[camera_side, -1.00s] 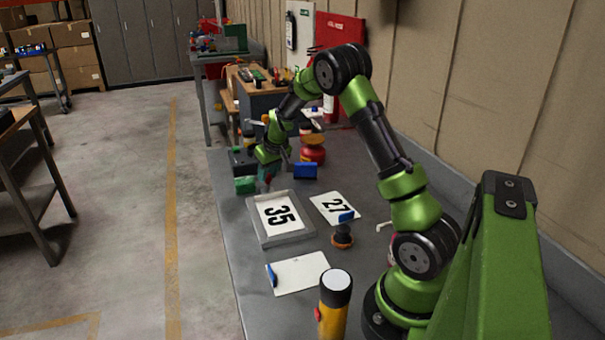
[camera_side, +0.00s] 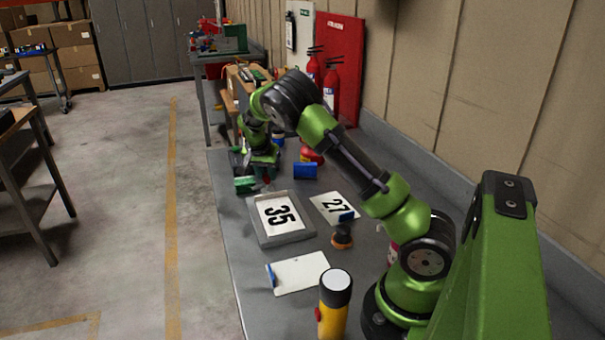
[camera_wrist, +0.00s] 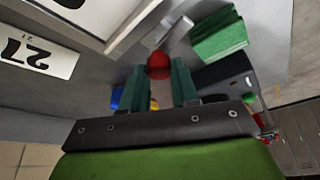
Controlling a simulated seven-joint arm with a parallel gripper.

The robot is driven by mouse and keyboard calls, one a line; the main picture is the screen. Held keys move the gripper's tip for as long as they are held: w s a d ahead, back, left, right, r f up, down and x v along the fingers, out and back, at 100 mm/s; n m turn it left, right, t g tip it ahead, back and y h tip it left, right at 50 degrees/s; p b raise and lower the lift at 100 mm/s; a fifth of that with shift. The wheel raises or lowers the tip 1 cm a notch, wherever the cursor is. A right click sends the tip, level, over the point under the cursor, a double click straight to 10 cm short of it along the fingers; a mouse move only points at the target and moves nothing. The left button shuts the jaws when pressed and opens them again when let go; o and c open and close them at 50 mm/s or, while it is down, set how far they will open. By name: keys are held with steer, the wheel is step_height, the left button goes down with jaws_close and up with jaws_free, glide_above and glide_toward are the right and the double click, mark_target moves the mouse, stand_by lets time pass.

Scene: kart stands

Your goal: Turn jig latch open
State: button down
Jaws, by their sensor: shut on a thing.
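The jig is a grey tray-like frame (camera_side: 262,241) on the bench, holding a white plate marked 35 (camera_side: 270,215). It also shows at the top of the wrist view (camera_wrist: 100,40). A red knob (camera_wrist: 158,65) sits by a grey latch bar (camera_wrist: 148,32) at the jig's edge. My gripper (camera_wrist: 158,68) is shut on the red knob, with a green finger on either side of it. In the side view my gripper (camera_side: 264,172) is low at the jig's far end, and the knob is mostly hidden. The latch's exact angle is hard to tell.
A green stack (camera_side: 245,185) stands close left of my gripper, and a blue object (camera_side: 305,171) close right.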

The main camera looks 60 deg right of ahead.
steer(key=shift+f+m+g, duration=0.1)
steer(key=shift+m+g, duration=0.4)
steer(key=shift+m, duration=0.7)
steer(key=c, duration=0.9)
jaws_free()
steer(key=shift+o, duration=0.2)
steer(key=v, duration=1.7)
steer(key=shift+w, duration=0.1)
